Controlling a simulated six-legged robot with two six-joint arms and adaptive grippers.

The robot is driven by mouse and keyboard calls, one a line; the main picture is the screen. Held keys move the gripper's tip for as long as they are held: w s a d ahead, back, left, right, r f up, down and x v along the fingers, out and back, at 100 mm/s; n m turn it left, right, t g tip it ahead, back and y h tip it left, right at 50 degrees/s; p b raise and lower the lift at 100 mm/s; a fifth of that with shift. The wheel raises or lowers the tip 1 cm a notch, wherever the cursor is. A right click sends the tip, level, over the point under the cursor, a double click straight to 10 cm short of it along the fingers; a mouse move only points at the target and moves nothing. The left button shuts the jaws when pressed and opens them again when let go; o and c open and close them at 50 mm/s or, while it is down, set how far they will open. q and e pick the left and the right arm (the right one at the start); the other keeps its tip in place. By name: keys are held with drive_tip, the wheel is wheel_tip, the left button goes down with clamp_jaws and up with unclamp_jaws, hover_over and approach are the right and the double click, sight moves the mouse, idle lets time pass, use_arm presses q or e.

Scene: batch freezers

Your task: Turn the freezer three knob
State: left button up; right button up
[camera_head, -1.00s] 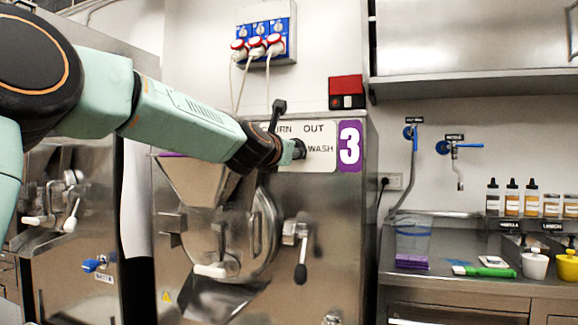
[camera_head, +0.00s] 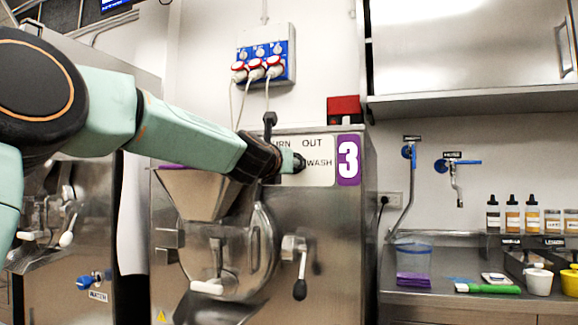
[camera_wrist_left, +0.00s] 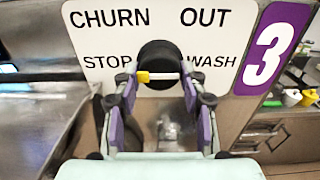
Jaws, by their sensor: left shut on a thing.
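Freezer three (camera_head: 335,225) is a steel machine with a purple "3" label. Its white panel (camera_head: 320,174) reads CHURN, OUT, STOP and WASH in the left wrist view (camera_wrist_left: 208,42). The round black knob (camera_wrist_left: 158,55) sits in the middle of the panel, with a pale bar across it that is yellow at its left end. The bar lies about level. My left gripper (camera_wrist_left: 158,78) is shut on the knob, one finger at each end of the bar. In the head view the gripper (camera_head: 296,162) largely hides the knob. My right gripper is not in view.
A lever with a black handle (camera_head: 300,288) and a hopper (camera_head: 196,192) are on the freezer's front below my arm. Another freezer (camera_head: 62,270) stands at left. A steel counter (camera_head: 400,297) with bottles and tubs is at right. Blue sockets (camera_head: 266,50) hang above.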

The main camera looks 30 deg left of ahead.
use_arm(q)
drive_tip(key=o, duration=1.1)
drive_tip(key=shift+o, duration=0.2)
